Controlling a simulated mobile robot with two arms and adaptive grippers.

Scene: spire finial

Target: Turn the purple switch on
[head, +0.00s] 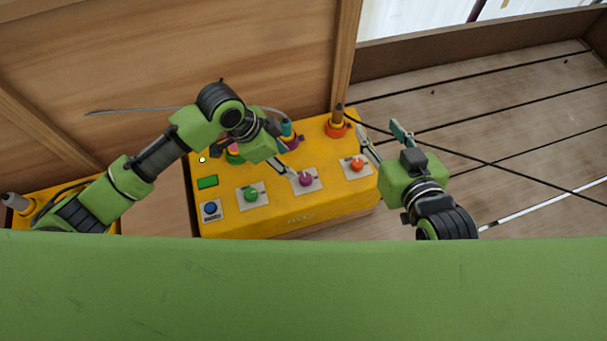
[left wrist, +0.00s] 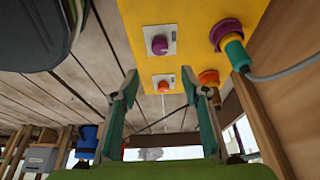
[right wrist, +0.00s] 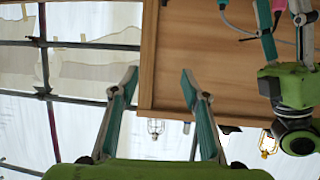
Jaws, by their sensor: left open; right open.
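The purple switch (head: 306,181) is a round knob on a light plate on top of a yellow box (head: 290,222), between a green switch (head: 250,195) and an orange switch (head: 357,165). It also shows in the left wrist view (left wrist: 158,46). How its lever is set is too small to tell. My left gripper (head: 292,154) is open and empty over the box; one fingertip is close to the purple switch in the head view, and I cannot tell whether it touches. My right gripper (head: 382,134) is open and empty, beside the box's right end.
A wooden wall (head: 270,50) rises behind. Plank floor lies right.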

